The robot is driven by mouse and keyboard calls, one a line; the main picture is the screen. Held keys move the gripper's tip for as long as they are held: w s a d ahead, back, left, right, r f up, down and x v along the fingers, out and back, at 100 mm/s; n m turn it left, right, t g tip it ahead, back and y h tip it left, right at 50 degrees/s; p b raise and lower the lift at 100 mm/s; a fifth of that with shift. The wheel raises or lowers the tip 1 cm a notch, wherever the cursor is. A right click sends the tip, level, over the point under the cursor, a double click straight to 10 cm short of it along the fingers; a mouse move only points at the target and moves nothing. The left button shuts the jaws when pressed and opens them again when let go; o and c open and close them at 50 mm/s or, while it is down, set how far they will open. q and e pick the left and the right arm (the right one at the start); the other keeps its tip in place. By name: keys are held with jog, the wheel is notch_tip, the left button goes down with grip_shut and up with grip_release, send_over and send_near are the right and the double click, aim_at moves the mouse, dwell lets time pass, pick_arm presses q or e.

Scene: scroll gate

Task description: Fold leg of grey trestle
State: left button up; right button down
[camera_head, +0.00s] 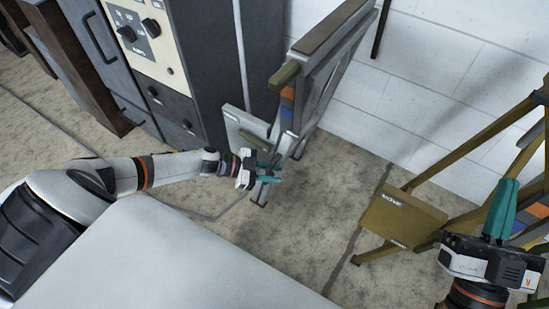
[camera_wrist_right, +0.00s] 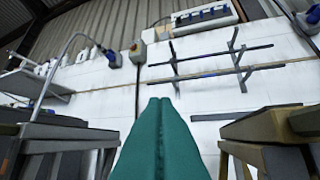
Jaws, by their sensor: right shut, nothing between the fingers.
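The grey trestle (camera_head: 316,88) stands in the upper middle of the head view, beside the dark cabinet and near the white wall. Its legs reach the floor, and a light grey panel (camera_head: 243,122) juts out at its left. My left gripper (camera_head: 268,172) is at the trestle's lower part, below that panel. Its teal fingers overlap the leg area, and I cannot tell whether they hold anything. My right gripper (camera_head: 502,206) is shut and empty, with its fingers pointing up in front of the wooden trestle. Its closed teal fingers also show in the right wrist view (camera_wrist_right: 160,140).
A wooden, olive-brown trestle (camera_head: 402,216) with a labelled board stands at the right, close to my right gripper. A dark cabinet (camera_head: 215,55) with a control panel stands at the upper left. Concrete floor (camera_head: 310,210) is clear between the trestles.

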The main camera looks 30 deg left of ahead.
pick_arm(q)
jog(key=shift+o, duration=1.1)
jog(key=shift+a, duration=0.15)
pick_arm(e)
jog(key=shift+a, duration=0.1)
pick_arm(q)
jog(key=shift+s+r, duration=0.1)
